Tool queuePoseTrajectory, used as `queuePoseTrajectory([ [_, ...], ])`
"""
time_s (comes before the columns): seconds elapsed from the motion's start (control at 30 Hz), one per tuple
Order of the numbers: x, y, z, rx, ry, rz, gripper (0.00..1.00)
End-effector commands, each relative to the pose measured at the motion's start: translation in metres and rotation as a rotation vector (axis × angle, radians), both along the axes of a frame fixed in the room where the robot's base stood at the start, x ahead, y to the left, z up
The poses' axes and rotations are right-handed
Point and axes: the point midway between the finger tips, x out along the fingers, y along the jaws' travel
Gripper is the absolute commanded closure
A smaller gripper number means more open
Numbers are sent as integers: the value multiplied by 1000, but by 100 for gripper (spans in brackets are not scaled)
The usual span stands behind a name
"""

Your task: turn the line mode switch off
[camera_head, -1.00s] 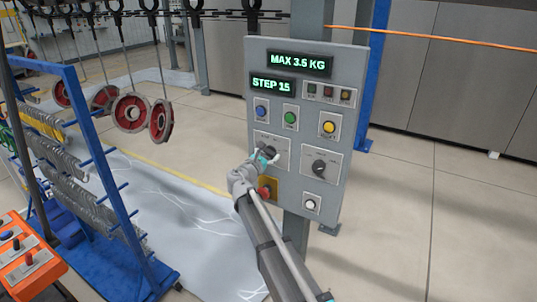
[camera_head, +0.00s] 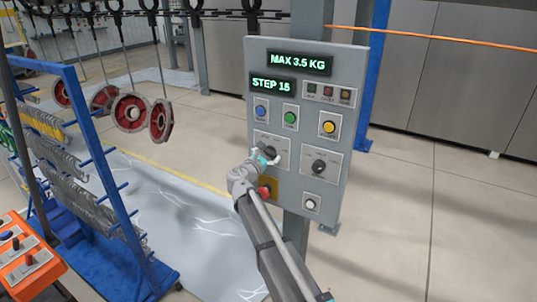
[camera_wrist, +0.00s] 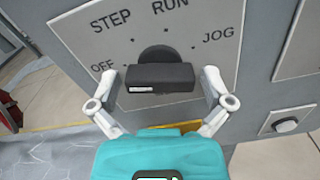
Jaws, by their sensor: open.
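The line mode switch is a black knob with a bar handle (camera_wrist: 160,77) on a grey plate marked OFF, STEP, RUN and JOG. Its bar lies about level in the wrist view, with a small white mark at its left part. In the head view the switch (camera_head: 270,150) is partly hidden by my gripper (camera_head: 265,158). My gripper (camera_wrist: 160,80) is open, with one pale finger at each end of the bar. I cannot tell whether either finger touches it. The green display (camera_head: 272,85) reads STEP 15.
The grey control panel (camera_head: 335,195) also bears a second black knob (camera_head: 319,167), a red button (camera_head: 264,192) just below my gripper, and coloured buttons. Red discs (camera_head: 130,112) hang from the conveyor at left, near a blue rack (camera_head: 100,160). Floor at right is clear.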

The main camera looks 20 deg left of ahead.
Motion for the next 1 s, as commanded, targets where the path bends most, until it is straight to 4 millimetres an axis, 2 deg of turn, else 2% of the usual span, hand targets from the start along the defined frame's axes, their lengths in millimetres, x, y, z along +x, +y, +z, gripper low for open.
queuePoseTrajectory([
  [0.27, -18, 1, 0, 0, 0, 0, 0],
  [0.8, -99, 7, 0, 0, 1, 1, 0],
  [1.0, -115, 9, 0, -1, 1, 1, 0],
])
